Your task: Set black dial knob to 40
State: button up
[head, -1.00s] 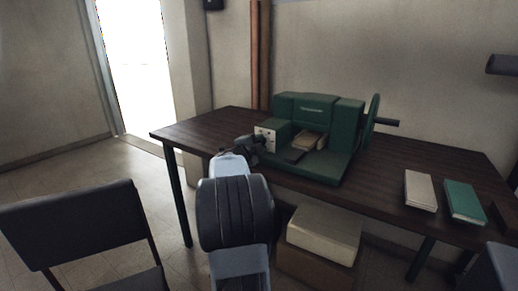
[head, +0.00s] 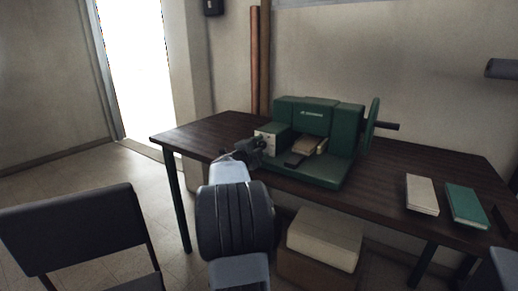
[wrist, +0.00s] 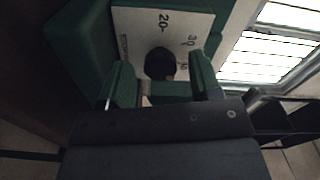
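The black dial knob (wrist: 160,63) sits on a white dial plate (wrist: 140,22) of the green machine (head: 345,150). The plate's 20 and 30 marks show in the wrist view; a smaller mark near the right finger is partly hidden. In the wrist view my gripper (wrist: 159,66) is open, with one green-looking finger on each side of the knob and visible gaps between. I cannot tell how deep the knob sits between the fingertips. In the head view my gripper (head: 250,150) is at the plate (head: 266,138) and hides the knob. The knob's pointer is too dark to read.
The machine stands on a dark wooden table (head: 400,165). A cream book (head: 421,194) and a green book (head: 465,204) lie on the right. A black chair (head: 75,228) stands at left, and boxes (head: 325,237) sit under the table.

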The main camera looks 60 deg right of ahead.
jog(key=a+p, duration=0.1)
jog(key=a, duration=1.2)
jog(key=shift+a, duration=0.4)
